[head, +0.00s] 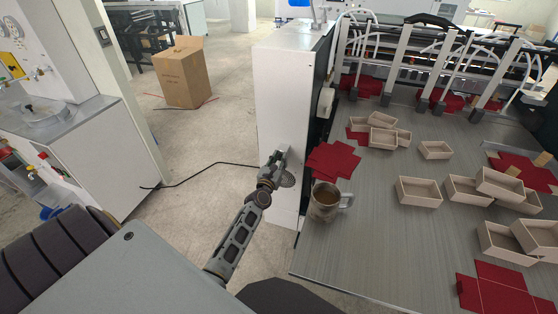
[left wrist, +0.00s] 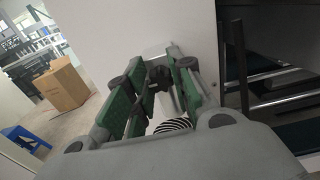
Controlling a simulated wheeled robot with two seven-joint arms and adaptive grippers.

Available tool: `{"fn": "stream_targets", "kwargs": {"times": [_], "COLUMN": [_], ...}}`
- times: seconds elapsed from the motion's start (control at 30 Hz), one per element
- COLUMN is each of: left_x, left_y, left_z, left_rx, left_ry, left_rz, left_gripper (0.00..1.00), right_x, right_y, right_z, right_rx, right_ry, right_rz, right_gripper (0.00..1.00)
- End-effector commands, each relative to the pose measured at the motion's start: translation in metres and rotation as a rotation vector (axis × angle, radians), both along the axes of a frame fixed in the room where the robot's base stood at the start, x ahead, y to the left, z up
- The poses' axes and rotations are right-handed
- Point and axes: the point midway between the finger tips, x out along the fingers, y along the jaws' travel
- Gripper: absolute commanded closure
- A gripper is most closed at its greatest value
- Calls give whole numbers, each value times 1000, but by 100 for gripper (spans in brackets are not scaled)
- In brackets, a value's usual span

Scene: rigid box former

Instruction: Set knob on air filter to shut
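The air filter's black knob (left wrist: 159,79) shows in the left wrist view, in front of a white panel. A pale body (left wrist: 165,104) shows below it, partly hidden by my fingers. My left gripper (left wrist: 160,70) has its green-padded fingers apart, one on each side of the knob. I cannot tell whether either pad touches it. In the head view my left gripper (head: 275,165) is at the side of the white cabinet (head: 283,105) and hides most of the filter. The knob's setting cannot be read. My right gripper is in neither view.
The machine table (head: 370,235) at right holds a mug (head: 324,201), red sheets (head: 333,160) and several open boxes (head: 418,191). A cardboard box (head: 182,78) stands on the open floor behind.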

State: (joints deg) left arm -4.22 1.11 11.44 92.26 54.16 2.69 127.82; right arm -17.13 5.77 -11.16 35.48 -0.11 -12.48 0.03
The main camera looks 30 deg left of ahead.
Motion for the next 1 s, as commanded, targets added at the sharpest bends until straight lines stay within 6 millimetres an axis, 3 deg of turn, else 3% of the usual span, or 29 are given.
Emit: {"fn": "stream_targets", "kwargs": {"times": [0.03,0.13,0.57,1.0], "left_x": [0,0,0,0], "left_y": [0,0,0,-1], "left_z": [0,0,0,1], "left_rx": [0,0,53,325], "left_ry": [0,0,13,78], "left_rz": [0,0,0,0], "left_gripper": [88,100,100,100], "right_x": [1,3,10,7], "right_y": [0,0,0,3], "right_z": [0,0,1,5], "right_rx": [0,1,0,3], "right_ry": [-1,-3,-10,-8], "right_rz": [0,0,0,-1], "right_gripper": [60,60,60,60]}}
